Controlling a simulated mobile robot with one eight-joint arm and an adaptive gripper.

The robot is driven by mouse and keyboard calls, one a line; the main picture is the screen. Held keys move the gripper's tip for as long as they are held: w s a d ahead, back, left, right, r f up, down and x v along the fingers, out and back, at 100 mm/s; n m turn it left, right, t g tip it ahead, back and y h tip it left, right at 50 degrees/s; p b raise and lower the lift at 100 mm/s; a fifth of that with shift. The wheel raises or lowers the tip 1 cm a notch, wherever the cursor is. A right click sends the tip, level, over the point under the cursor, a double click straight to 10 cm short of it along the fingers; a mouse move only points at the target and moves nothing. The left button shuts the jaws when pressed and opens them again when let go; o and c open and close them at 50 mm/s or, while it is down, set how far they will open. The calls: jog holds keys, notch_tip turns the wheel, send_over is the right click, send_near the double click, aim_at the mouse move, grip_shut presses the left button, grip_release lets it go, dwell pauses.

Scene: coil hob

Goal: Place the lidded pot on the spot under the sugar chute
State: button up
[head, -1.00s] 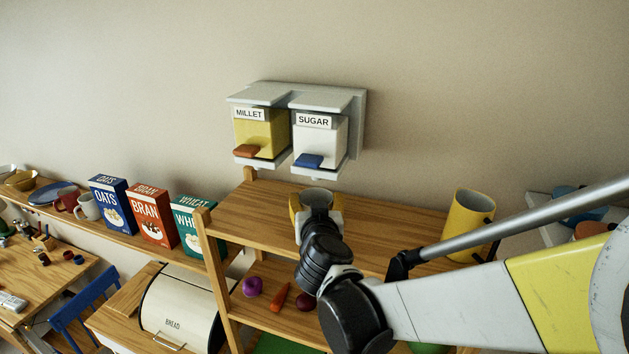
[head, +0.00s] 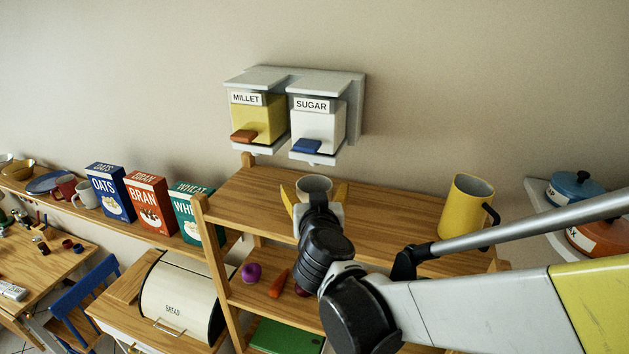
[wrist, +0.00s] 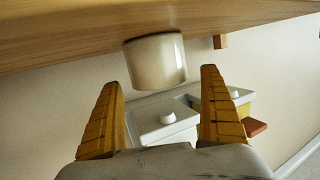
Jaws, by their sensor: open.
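A small pale round pot (head: 314,185) stands upright on the wooden shelf top, below and slightly in front of the sugar dispenser (head: 318,124) with its blue lever. I cannot make out a lid on it. My gripper (head: 314,196) is open, with its yellow fingers spread wide at the near side of the pot. In the wrist view, which is upside down, the pot (wrist: 156,62) is beyond the fingertips (wrist: 160,80), apart from them. A blue pot with a dark-knobbed lid (head: 575,184) and an orange pot (head: 600,234) stand at the far right.
A yellow jug (head: 464,208) stands on the shelf top (head: 390,212) to the right, with clear wood between. The millet dispenser (head: 258,118) hangs left of sugar. Cereal boxes (head: 148,203) stand left. Vegetables (head: 278,283) lie on the lower shelf.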

jog(key=s, duration=0.3)
jog(key=s+r, duration=0.1)
jog(key=s, duration=0.2)
jog(key=s+r, duration=0.1)
jog(key=s, duration=0.2)
jog(key=shift+d, duration=0.2)
